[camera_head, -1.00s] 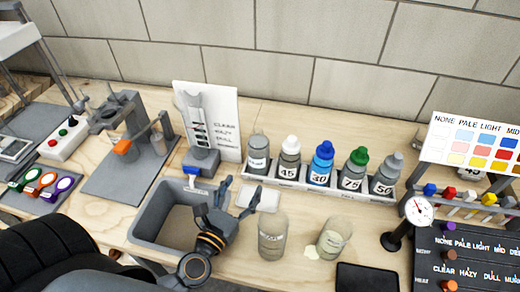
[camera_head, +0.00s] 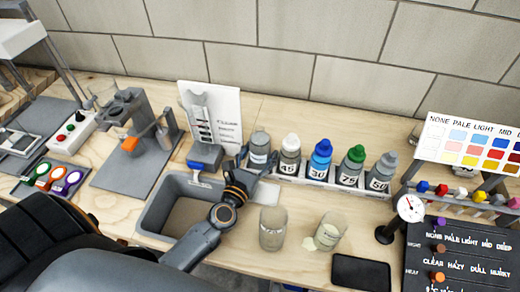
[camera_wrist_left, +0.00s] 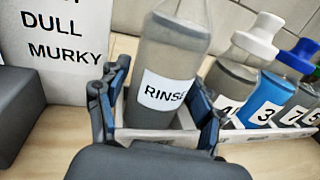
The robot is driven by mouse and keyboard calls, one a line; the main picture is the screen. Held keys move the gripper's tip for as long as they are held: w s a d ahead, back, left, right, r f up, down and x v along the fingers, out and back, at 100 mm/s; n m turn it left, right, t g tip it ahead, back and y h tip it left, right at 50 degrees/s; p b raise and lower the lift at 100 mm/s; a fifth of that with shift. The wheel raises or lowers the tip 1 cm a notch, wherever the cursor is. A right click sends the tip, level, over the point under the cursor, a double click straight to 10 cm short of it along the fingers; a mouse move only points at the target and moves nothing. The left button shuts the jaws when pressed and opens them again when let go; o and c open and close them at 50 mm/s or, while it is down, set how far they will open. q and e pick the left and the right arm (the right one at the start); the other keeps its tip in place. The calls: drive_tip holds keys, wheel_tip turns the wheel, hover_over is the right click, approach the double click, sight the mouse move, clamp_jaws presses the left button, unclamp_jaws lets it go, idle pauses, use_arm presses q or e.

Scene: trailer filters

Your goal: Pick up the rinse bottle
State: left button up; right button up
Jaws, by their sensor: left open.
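The rinse bottle (camera_head: 260,146) is grey and translucent and stands upright in the left end of the bottle rack. In the left wrist view the bottle (camera_wrist_left: 172,55) has a white label reading RINSE; its top is cut off by the frame. My left gripper (camera_head: 257,163) is open at the bottle's near side. In the wrist view its two fingers (camera_wrist_left: 155,108) reach along either side of the bottle's lower part. I cannot tell whether they touch it. My right gripper is not in view.
Several numbered bottles stand right of it in the white rack (camera_head: 335,184), the nearest with a white cap (camera_head: 291,142). A grey bin (camera_head: 160,205) lies below my left arm. Two glass beakers (camera_head: 272,228) (camera_head: 331,231) stand in front. A card stand (camera_head: 215,120) is behind left.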

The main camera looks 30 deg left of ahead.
use_arm(q)
drive_tip(key=shift+c, duration=0.4)
drive_tip(key=c, duration=1.2)
drive_tip(key=shift+r, duration=0.2)
